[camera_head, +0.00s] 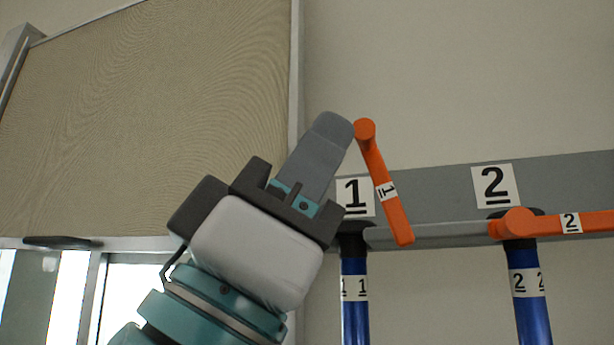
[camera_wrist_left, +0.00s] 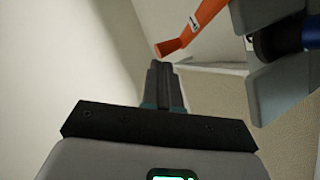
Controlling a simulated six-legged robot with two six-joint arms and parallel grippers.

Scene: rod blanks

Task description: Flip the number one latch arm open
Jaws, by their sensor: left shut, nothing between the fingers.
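The number one latch arm (camera_head: 385,190) is orange with a "1" label. It is tilted steeply, its round knob end (camera_head: 364,131) at the top and its other end at the lower right, by the grey rail. It also shows in the left wrist view (camera_wrist_left: 200,25), ahead of the fingertips. My left gripper (camera_head: 332,124) is shut and empty; its fingertips are just left of the knob end, and I cannot tell whether they touch it. It shows in the left wrist view (camera_wrist_left: 160,66) too. My right gripper is not in view.
A blue rod (camera_head: 354,310) hangs under the "1" plate (camera_head: 354,196). To the right, the number two latch arm (camera_head: 560,224) lies level across a second blue rod (camera_head: 531,310). The grey rail (camera_head: 440,195) runs behind. A beige panel (camera_head: 160,110) is at the left.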

